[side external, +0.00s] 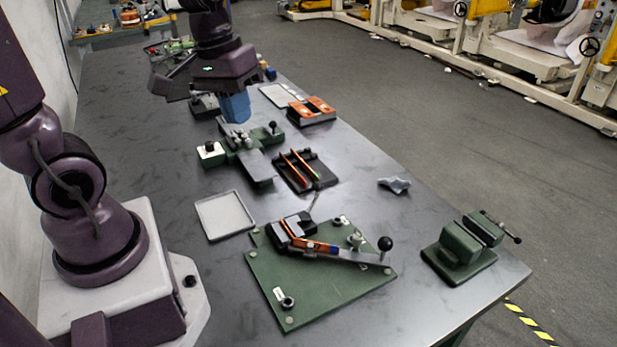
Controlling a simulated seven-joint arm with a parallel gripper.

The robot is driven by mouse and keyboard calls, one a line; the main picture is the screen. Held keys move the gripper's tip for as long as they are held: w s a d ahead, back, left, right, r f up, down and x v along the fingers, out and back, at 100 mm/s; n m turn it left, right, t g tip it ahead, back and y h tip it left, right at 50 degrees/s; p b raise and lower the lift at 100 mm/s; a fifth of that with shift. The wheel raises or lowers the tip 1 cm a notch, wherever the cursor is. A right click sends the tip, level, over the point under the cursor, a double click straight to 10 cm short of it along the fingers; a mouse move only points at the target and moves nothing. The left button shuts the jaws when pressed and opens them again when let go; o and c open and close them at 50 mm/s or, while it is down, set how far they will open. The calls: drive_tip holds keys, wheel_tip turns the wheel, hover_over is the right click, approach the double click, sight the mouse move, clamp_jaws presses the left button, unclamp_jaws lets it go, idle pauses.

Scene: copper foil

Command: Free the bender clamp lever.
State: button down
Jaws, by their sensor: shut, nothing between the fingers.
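A green plate (300,302) lies at the front of the bench and looks like the bender base. A long grey lever (345,258) with a black ball knob (385,243) runs across it. An orange-and-dark piece (310,245) lies along the lever's left part, beside a black block (292,224); I cannot tell whether it touches the lever. A second green fixture (240,150) with knobs and a grey arm stands farther back. My gripper (236,118), with blue fingers, is shut and empty, pointing down above that fixture's back end, far from the ball-knob lever.
A black tray (303,183) holds orange-handled tools. An empty grey tray (225,215) lies to the left. A green vise (460,250) stands at the right edge. A grey crumpled piece (394,185) and an orange-and-grey block (311,110) lie near the right edge. Bare bench surrounds the vise.

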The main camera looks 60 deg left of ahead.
drive_tip(key=w+a+f+n+t+h, duration=0.1)
drive_tip(key=w+a+f+n+h, duration=0.1)
drive_tip(key=w+a+f+n, duration=0.6)
drive_tip(key=w+a+f+n+t+h, duration=0.15)
drive_tip(key=a+f+n, duration=0.3)
drive_tip(key=n, duration=0.65)
drive_tip(key=shift+h, duration=0.45)
drive_tip(key=x, duration=1.1)
drive_tip(key=shift+w+d+r, duration=0.2)
drive_tip(key=shift+w+d, duration=0.1)
drive_tip(key=shift+d, duration=0.05)
drive_tip(key=shift+w+d+f, duration=0.25)
drive_tip(key=shift+w+d, duration=0.2)
drive_tip(key=shift+d, duration=0.15)
